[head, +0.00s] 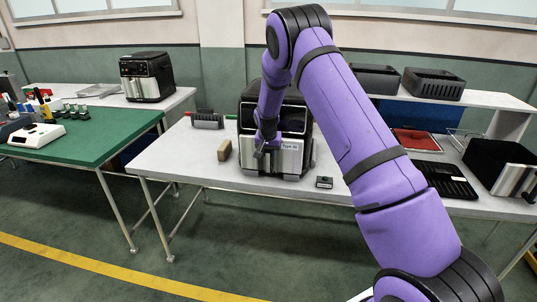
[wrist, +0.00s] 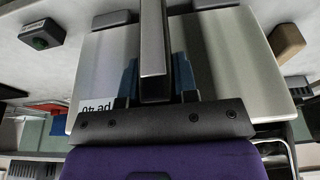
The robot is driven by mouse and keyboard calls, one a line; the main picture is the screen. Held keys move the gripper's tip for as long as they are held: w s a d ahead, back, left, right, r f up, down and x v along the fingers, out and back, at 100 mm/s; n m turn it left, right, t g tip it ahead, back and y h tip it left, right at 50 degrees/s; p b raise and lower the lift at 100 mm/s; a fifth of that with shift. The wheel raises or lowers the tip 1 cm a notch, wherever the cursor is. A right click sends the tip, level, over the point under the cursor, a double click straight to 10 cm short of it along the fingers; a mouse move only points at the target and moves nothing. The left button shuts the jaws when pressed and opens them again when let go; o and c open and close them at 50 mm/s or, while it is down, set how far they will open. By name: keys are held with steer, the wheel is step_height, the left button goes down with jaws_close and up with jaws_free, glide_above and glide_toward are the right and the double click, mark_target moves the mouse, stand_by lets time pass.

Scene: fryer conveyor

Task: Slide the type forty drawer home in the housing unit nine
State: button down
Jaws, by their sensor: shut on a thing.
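The type forty drawer shows its silver front (head: 289,158), with a label reading "Type 40", in the lower part of a black fryer housing (head: 295,112) on the grey table. Part of the housing is hidden behind my arm, and I cannot read a unit number on it. My gripper (head: 265,149) is at the drawer front. In the wrist view my gripper (wrist: 157,82) is shut on the drawer's handle (wrist: 153,45), one finger on each side. The silver front (wrist: 225,60) and its label show behind it, upside down. I cannot tell how far the drawer is in.
A brown block (head: 224,150) stands left of the housing and a small dark box with a button (head: 324,182) right of it. Another silver-fronted drawer (head: 497,168) and a black rack (head: 446,180) lie at the right. A second fryer (head: 147,76) stands at the back left.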

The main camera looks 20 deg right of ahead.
steer(key=shift+w+d, duration=0.9)
steer(key=shift+w, duration=0.25)
steer(key=shift+a, duration=0.1)
steer(key=shift+c, duration=2.4)
jaws_free()
steer(key=shift+s+f, duration=0.1)
steer(key=shift+v, duration=3.55)
